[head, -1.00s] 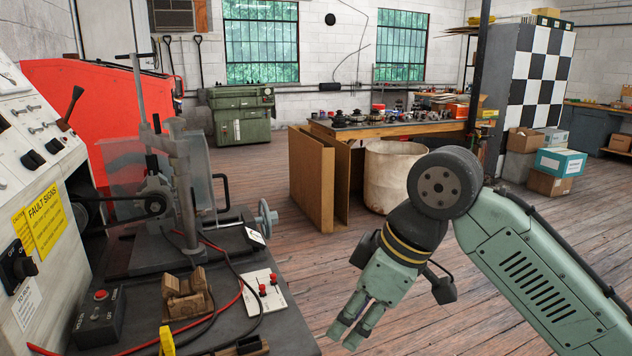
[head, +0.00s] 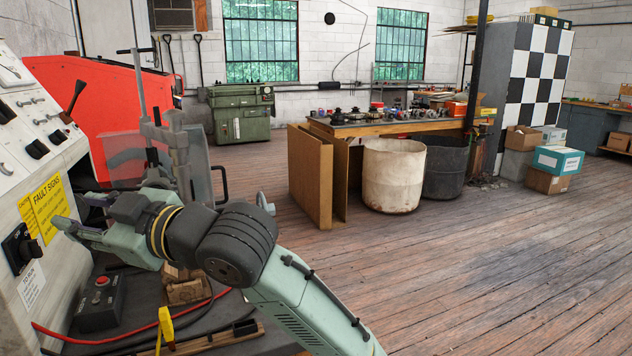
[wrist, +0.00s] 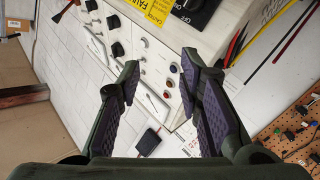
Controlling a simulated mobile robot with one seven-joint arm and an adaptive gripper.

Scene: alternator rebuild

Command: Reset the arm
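My arm reaches across the bench from the lower right in the head view. My gripper (head: 72,228) points left at the sloped control panel (head: 28,160), just below its yellow fault-signs label. In the wrist view my gripper (wrist: 162,75) has its two dark-padded fingers spread apart, with nothing between them. Behind them the panel (wrist: 150,45) shows black knobs, small coloured buttons and a large black rotary switch (wrist: 190,10). I cannot tell from the head view whether a fingertip touches the panel. My arm hides much of the test stand and bench top.
A box with a red button (head: 100,300), a wooden block (head: 187,290) and a yellow clip (head: 166,326) with a red cable are on the bench below my arm. A red machine (head: 95,100) stands behind. The wooden floor (head: 480,270) to the right is clear.

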